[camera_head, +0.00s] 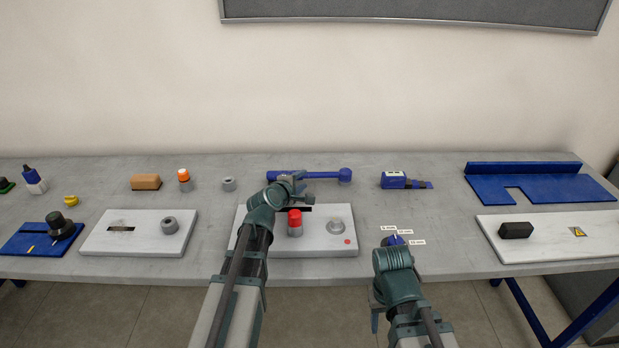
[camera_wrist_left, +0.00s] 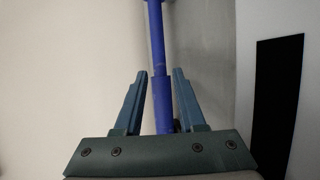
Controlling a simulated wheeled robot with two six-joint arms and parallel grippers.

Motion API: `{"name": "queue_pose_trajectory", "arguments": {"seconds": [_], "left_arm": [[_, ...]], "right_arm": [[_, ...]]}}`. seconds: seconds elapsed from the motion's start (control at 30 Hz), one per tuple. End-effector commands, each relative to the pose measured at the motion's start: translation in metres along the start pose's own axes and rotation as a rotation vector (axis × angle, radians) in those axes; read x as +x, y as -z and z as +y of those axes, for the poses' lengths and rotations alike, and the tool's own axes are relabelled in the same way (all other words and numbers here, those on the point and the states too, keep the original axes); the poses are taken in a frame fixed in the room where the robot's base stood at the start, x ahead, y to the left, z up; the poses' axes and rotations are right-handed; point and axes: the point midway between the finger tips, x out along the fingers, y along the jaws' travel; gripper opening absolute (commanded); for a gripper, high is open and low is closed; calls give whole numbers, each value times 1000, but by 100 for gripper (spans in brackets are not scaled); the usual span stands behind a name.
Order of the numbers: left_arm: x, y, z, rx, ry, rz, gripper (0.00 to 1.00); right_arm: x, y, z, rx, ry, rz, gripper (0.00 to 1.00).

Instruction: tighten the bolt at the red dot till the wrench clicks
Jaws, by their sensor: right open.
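The blue wrench (camera_head: 322,175) lies along the back of the table, its round head at the right end. Its blue shaft also shows in the left wrist view (camera_wrist_left: 157,45). My left gripper (camera_head: 298,182) is at the wrench's left part; its fingers (camera_wrist_left: 160,82) stand open on both sides of the shaft, with small gaps visible. A red dot (camera_head: 347,241) is on the white plate (camera_head: 318,247), just beside a round grey bolt-like part (camera_head: 336,227). My right gripper (camera_head: 376,310) is open and empty near the table's front edge, partly hidden by its arm.
A red-topped cylinder (camera_head: 295,221) stands on the white plate near my left arm. A blue labelled item (camera_head: 394,240) lies just beyond my right arm. A blue tool (camera_head: 394,180) lies at the back right. Another plate (camera_head: 135,242) stands at the left.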

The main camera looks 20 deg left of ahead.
Motion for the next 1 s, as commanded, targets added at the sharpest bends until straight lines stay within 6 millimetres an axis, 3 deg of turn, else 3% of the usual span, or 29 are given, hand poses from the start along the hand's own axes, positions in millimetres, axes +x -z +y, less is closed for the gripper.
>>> {"name": "queue_pose_trajectory", "arguments": {"seconds": [0.33,0.6,0.8,1.0], "left_arm": [[47,4,0,0,0,-1,39],[49,3,1,0,0,0,39],[49,3,1,0,0,0,3],[49,3,1,0,0,0,0]], "right_arm": [[18,1,-2,0,0,0,50],[17,1,-2,0,0,0,50],[17,1,-2,0,0,0,50],[17,1,-2,0,0,0,50]]}}
